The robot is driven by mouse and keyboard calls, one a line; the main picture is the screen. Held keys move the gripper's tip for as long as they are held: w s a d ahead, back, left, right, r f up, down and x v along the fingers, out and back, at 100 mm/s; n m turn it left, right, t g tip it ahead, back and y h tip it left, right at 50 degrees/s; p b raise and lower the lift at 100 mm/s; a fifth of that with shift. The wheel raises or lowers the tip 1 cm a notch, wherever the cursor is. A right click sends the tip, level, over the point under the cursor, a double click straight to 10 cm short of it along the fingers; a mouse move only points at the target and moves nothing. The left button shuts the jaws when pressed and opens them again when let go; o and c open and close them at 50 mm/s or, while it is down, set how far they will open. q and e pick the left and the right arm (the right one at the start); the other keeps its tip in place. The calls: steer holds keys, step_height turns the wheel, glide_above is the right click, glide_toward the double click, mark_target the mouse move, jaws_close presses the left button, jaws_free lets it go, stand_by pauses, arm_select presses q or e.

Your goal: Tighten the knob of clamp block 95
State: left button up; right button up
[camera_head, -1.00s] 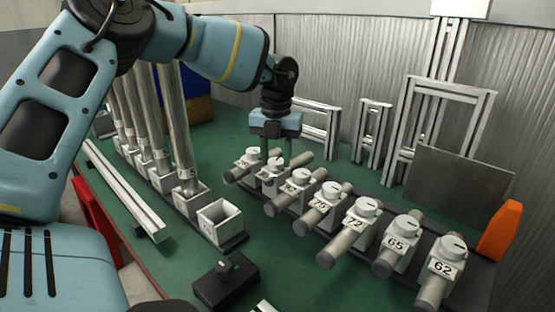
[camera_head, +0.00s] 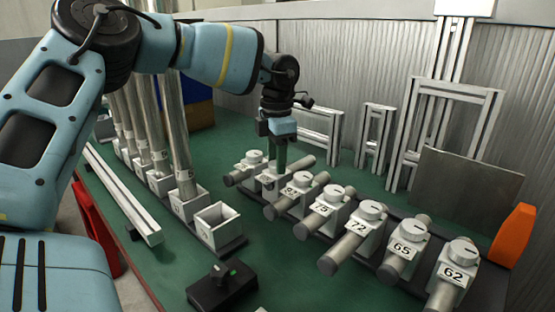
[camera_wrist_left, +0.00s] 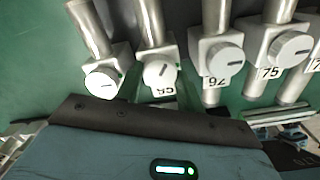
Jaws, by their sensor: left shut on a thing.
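Clamp block 95 (camera_head: 268,184) is the second from the far end of a row of numbered grey blocks, each holding a metal rod. In the left wrist view its number plate (camera_wrist_left: 166,92) is partly cut off by my gripper's edge. Its round white knob (camera_wrist_left: 160,73) has a dark pointer line that is tilted near upright. My left gripper (camera_head: 273,168) points down over this block, with its teal fingers shut on the knob. The fingers hide most of the knob in the head view. My right gripper is out of view.
Neighbouring block 92 (camera_head: 296,184) and an end block (camera_head: 252,160) stand close on either side. Upright tubes stand in sockets at the left, beside an empty socket (camera_head: 218,224). A black box (camera_head: 222,287) with a green light sits in front. Metal frames (camera_head: 445,130) stand behind.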

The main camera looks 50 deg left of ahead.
arm_select(q)
steer(key=m, duration=0.5)
steer(key=shift+m+b, duration=0.3)
steer(key=shift+b, duration=0.05)
steer(key=m, duration=0.4)
steer(key=shift+m, duration=0.4)
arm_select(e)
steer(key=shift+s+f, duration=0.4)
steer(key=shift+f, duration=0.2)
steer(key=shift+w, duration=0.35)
arm_select(q)
steer(key=o, duration=1)
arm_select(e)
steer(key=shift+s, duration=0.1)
